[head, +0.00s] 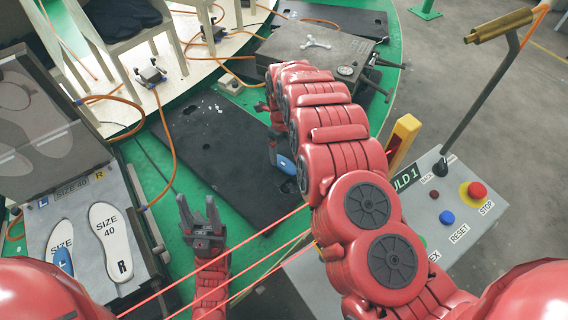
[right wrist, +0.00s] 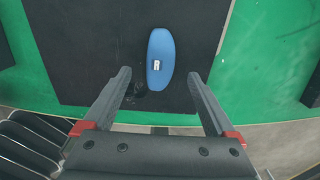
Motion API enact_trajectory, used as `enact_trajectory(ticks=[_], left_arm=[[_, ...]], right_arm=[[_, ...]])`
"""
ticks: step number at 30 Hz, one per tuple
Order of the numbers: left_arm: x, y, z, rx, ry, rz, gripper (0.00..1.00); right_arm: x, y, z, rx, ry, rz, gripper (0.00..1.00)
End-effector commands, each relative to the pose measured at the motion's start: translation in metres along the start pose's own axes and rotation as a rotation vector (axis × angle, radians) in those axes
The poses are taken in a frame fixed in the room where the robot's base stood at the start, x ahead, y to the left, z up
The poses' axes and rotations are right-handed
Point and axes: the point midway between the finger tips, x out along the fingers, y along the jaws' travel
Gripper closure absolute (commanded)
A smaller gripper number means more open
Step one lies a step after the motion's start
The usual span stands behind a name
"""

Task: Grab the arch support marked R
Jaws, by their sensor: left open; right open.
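The blue arch support marked R (right wrist: 160,45) lies on a black mat (right wrist: 105,45) in the right wrist view. My right gripper (right wrist: 159,74) is open, its fingers apart on either side of the support's near end, not closed on it. In the head view the blue support (head: 287,166) shows only partly, beside my right gripper (head: 273,152) and arm. My left gripper (head: 198,204) is open and empty, pointing up the picture between the mould and the black mat.
An open mould (head: 135,274) at left holds two white insoles; the left one has a blue piece on it, the right one is marked R (head: 111,240). A control panel (head: 422,192) with buttons stands at right. A grey closed mould (head: 318,50) stands at the back.

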Motion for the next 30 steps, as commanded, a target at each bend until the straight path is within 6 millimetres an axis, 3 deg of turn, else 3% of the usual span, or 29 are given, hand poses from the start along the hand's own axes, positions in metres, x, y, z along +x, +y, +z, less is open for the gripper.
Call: enact_trajectory(ticks=[12,21,30], left_arm=[[0.017,-0.001,-0.003,0.000,0.000,0.000,0.50],[0.017,-0.001,-0.003,0.000,0.000,0.000,0.50],[0.017,-0.001,-0.003,0.000,0.000,0.000,0.50]], right_arm=[[0.044,-0.002,-0.004,0.000,0.005,0.000,0.09],[0.048,-0.002,-0.003,-0.001,0.002,0.000,0.11],[0.048,-0.002,-0.003,-0.001,0.002,0.000,0.65]])
